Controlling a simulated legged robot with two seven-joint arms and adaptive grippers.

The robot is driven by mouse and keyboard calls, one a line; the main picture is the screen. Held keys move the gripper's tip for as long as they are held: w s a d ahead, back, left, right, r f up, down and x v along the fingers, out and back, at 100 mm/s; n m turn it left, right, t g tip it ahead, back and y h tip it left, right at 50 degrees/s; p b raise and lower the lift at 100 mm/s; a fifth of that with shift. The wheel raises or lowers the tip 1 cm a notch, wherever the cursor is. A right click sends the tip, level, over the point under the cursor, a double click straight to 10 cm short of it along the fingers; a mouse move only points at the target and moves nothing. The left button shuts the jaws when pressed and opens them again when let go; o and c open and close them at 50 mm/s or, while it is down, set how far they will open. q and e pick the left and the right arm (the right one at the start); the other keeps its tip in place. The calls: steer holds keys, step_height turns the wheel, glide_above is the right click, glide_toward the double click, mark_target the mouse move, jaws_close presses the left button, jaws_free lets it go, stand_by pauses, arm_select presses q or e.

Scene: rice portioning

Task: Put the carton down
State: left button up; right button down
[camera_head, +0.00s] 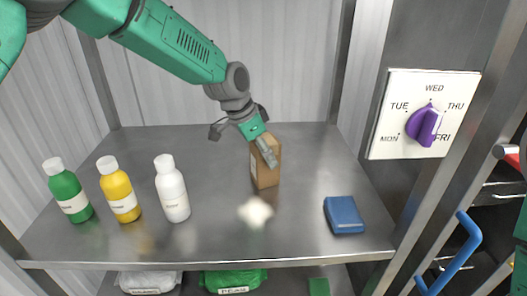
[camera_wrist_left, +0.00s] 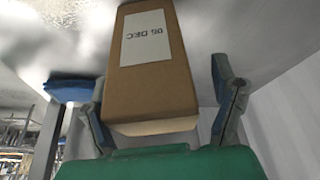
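The brown carton (camera_head: 267,170) stands upright on the metal shelf (camera_head: 225,238), right of the white bottle. In the left wrist view the carton (camera_wrist_left: 152,75) shows a white label reading "05 DEC", upside down in the picture. My left gripper (camera_head: 265,150) is at the carton's upper part, with a finger in front of it. In the left wrist view its two fingers (camera_wrist_left: 163,95) stand on either side of the carton. A clear gap shows on the right side and a narrow one on the left, so the gripper looks open. My right gripper is out of view.
Green (camera_head: 68,190), yellow (camera_head: 119,190) and white (camera_head: 171,189) bottles stand left on the shelf. A blue block (camera_head: 344,215) lies at the right. A purple weekday dial (camera_head: 424,125) is on the right wall. Bags (camera_head: 233,282) lie below.

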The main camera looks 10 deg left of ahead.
mark_target(254, 141)
arm_select(q)
steer(key=shift+d+r, duration=0.15)
steer(key=shift+d, duration=0.05)
steer(key=v, duration=0.7)
steer(key=shift+d, duration=0.15)
steer(key=shift+a+r, duration=0.1)
steer(key=shift+a, duration=0.25)
steer(key=shift+d, duration=0.15)
